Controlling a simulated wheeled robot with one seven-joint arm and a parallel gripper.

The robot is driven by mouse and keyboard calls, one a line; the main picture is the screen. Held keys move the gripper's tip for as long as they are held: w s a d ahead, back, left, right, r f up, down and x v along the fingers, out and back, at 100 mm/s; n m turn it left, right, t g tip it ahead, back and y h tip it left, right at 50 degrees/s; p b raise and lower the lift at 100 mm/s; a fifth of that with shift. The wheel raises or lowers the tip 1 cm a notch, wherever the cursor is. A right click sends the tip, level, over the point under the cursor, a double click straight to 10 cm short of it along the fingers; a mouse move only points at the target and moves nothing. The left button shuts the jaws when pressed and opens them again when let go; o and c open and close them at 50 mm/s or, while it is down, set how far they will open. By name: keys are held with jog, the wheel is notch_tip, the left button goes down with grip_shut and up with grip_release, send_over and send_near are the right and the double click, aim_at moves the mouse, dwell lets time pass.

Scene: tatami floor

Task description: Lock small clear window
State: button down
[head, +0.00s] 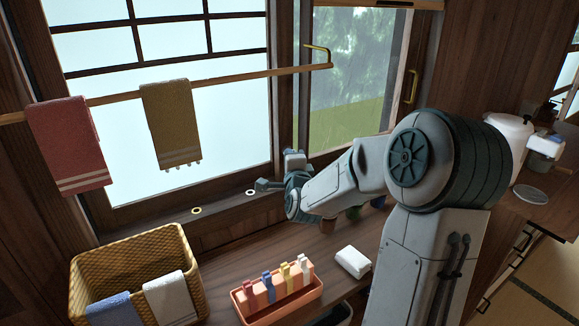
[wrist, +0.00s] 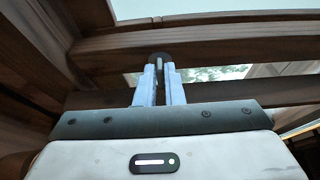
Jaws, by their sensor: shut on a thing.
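The small clear window (head: 352,75) is the right-hand pane in the head view, with greenery and rain-streaked glass behind it. It appears closed, but its edge is partly hidden by my arm. My gripper (head: 268,184) is at the dark wooden frame near the window's lower left corner. In the wrist view, the two pale blue fingers of my gripper (wrist: 159,78) are closed on a small latch (wrist: 159,58), a light upright tab on a dark round base on the frame. The latch is not distinguishable in the head view. I cannot tell whether it is locked.
A wooden rail with a red towel (head: 66,145) and an olive towel (head: 171,122) crosses the large frosted window (head: 100,60). Below stand a wicker basket (head: 135,255), an orange holder (head: 275,300) with several coloured clips, and a white block (head: 354,261). A brass handle (head: 411,87) is at right.

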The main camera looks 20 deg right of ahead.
dwell(0.3)
jog(key=c, duration=1.8)
grip_release()
jog(key=shift+s, duration=0.1)
jog(key=shift+s+a+f+b, duration=0.1)
jog(key=shift+s+a+b, duration=0.5)
jog(key=shift+s, duration=1.6)
jog(key=shift+s+a+r+b, duration=0.1)
jog(key=shift+s+a+b, duration=0.5)
jog(key=shift+s, duration=1.65)
jog(key=shift+s+a+f+b, duration=0.15)
jog(key=shift+s+b, duration=0.75)
jog(key=shift+s, duration=1.3)
